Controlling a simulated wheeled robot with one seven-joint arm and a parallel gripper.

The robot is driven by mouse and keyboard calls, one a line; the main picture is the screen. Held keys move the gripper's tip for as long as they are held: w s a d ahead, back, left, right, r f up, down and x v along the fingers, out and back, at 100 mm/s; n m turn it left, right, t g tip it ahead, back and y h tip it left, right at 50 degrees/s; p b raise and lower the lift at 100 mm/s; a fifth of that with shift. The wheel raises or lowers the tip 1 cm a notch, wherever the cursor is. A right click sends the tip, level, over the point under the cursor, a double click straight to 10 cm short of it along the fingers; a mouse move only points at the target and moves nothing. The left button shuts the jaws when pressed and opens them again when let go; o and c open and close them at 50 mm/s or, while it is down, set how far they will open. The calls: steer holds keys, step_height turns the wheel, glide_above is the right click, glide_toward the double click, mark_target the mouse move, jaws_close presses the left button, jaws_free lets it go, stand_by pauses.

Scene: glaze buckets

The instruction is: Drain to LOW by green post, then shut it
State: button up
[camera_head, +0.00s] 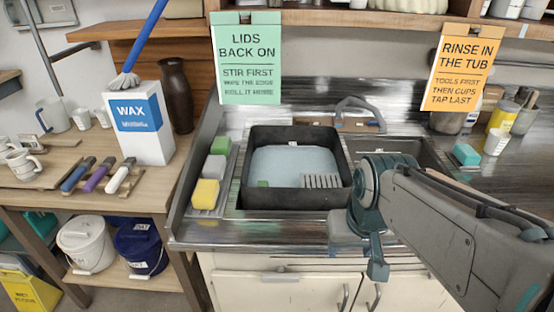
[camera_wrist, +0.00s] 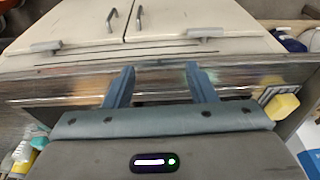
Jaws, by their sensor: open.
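A black tub (camera_head: 242,190) sits in the steel sink and holds pale blue liquid (camera_head: 290,162). A small green piece (camera_head: 263,184) shows at the liquid's front left; I cannot tell whether it is the green post. A grey slotted piece (camera_head: 322,181) lies at the tub's front right. No LOW mark is readable, and no drain valve can be made out. My gripper (camera_head: 378,270) is in front of the counter edge, right of and below the tub. In the wrist view my gripper (camera_wrist: 160,86) has its two blue fingers wide apart with nothing between them.
A grey tap (camera_head: 358,106) stands behind the tub. Green, grey and yellow sponges (camera_head: 207,193) sit on a rack to its left; the yellow sponge (camera_wrist: 282,106) also shows in the wrist view. Cabinet doors (camera_head: 280,290) with handles are below. Signs (camera_head: 247,58) hang above.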

steer(key=w+a+r+p, duration=0.1)
steer(key=w+a+r, duration=0.1)
steer(key=w, duration=0.3)
steer(key=w+a+r, duration=0.1)
steer(key=w+r, duration=0.2)
steer(key=w, duration=0.2)
steer(key=g+p, duration=0.3)
glide_above(263, 183)
step_height(263, 183, down, 3)
step_height(263, 183, down, 14)
steer(key=shift+r+p, duration=0.1)
steer(key=shift+p, duration=0.65)
